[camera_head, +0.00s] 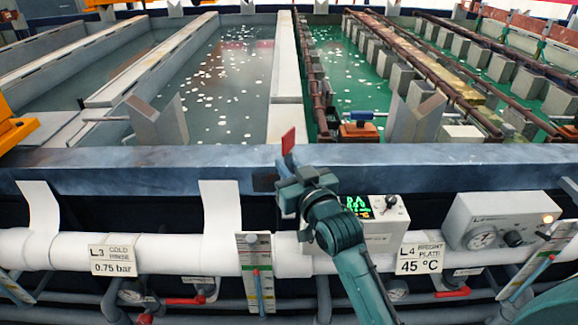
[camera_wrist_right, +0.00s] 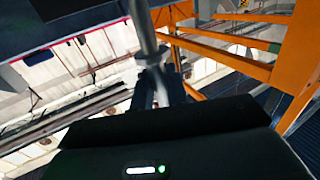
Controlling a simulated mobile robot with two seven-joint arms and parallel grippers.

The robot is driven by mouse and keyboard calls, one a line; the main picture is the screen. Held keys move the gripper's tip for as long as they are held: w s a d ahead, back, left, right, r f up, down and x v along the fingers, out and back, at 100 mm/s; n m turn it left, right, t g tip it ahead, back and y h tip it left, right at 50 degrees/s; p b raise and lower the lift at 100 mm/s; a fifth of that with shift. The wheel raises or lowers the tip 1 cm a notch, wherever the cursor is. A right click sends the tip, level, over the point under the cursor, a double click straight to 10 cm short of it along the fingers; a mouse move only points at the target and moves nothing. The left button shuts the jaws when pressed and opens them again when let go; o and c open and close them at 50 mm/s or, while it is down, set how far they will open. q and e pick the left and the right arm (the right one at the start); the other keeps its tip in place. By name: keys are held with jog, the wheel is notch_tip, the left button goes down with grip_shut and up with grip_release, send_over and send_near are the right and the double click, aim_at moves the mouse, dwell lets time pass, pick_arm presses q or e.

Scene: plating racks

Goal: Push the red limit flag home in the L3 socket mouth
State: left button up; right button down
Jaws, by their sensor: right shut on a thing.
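The red limit flag (camera_head: 289,141) stands up just above the front beam of the tanks, slightly tilted. My right gripper (camera_head: 288,166) is below it and shut on its stem. In the right wrist view a grey rod (camera_wrist_right: 147,32) runs up from between the fingers (camera_wrist_right: 155,88). The L3 label (camera_head: 112,261) is on the white pipe to the left. A small dark block (camera_head: 264,181) sits on the beam beside the gripper; I cannot tell if it is the L3 socket. The socket mouth cannot be made out, nor whether the flag's stem touches it. My left gripper is not in view.
The blue-grey beam (camera_head: 130,172) crosses in front of the tanks. Below run the white pipe (camera_head: 165,245), a gauge strip (camera_head: 256,270), an L4 label (camera_head: 420,258) and a control box (camera_head: 505,222). A small display box (camera_head: 377,222) is close to the right of my wrist.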

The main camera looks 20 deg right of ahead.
pick_arm(q)
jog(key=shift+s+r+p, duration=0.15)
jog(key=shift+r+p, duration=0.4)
jog(key=shift+p, duration=0.1)
dwell(0.6)
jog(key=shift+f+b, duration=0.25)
jog(key=shift+b, duration=0.1)
pick_arm(e)
jog(key=shift+f, duration=0.5)
